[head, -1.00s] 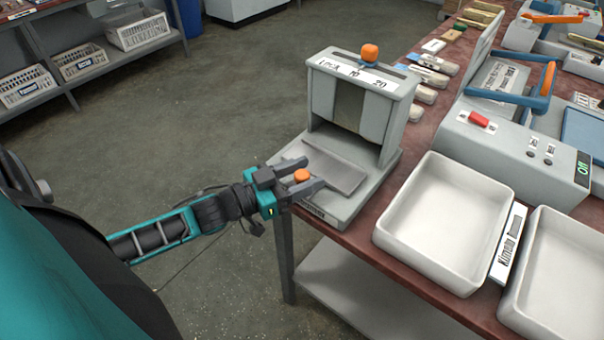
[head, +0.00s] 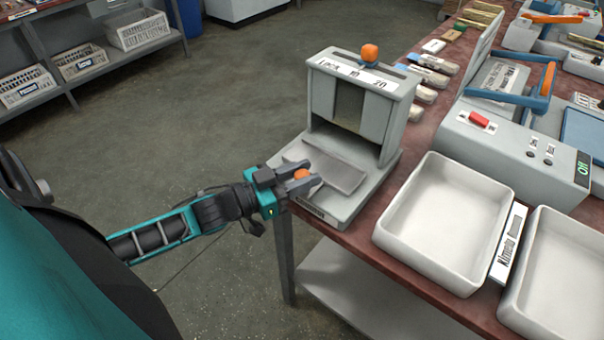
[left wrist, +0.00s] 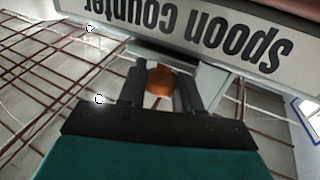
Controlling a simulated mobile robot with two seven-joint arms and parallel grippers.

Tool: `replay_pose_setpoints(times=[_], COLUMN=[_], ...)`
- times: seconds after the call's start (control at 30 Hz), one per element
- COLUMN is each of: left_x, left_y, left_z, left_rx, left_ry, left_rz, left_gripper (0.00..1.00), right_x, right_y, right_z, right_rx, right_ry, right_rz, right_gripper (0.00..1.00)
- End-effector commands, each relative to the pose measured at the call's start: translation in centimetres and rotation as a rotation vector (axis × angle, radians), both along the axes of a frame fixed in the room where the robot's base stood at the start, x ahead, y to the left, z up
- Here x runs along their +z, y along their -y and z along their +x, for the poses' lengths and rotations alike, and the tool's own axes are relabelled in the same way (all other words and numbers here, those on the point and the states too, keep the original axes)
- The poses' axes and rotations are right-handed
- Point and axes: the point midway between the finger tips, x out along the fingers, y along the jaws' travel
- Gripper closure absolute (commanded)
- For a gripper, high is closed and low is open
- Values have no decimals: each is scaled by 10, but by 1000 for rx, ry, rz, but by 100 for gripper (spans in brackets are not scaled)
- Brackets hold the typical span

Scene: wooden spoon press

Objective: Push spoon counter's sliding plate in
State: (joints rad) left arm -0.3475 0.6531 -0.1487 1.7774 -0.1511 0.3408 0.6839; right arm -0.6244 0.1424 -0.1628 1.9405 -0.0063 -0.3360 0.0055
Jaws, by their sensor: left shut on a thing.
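The spoon counter (head: 362,100) is a grey box with an open front, standing at the table's near left corner. Its flat grey sliding plate (head: 338,172) sticks out of the front over the base, with an orange knob (head: 302,175) at its outer end. My left gripper (head: 304,180) is shut on that knob, a finger on each side. The left wrist view shows the orange knob (left wrist: 159,81) between the two dark fingers, below the upside-down "Spoon counter" label (left wrist: 170,30). My right gripper is not in view.
Two white trays (head: 388,232) stand to the right on the brown table, with a grey machine with a red button (head: 480,120) behind them. Another orange knob (head: 370,52) sits on top of the counter. Open floor lies left of the table.

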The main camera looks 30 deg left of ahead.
Motion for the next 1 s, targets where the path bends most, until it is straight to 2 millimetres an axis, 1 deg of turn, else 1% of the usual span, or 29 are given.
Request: replay_pose_setpoints(times=[0.2,0.33,0.67,0.7,0.9,1.0], left_x=[0,0,0,0,0,0], left_y=[2,3,3,3,3,3], left_z=[24,35,37,37,37,37], left_rx=[-1,0,0,0,0,0], left_ry=[4,2,0,0,0,0], left_rz=[-1,0,-1,-1,0,0], left_gripper=[100,100,100,65,46,45], right_x=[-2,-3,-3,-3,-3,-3], right_y=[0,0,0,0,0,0], right_z=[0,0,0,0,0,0], right_rx=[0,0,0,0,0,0], right_ry=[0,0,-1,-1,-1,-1], right_rz=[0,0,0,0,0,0], right_gripper=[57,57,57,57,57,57])
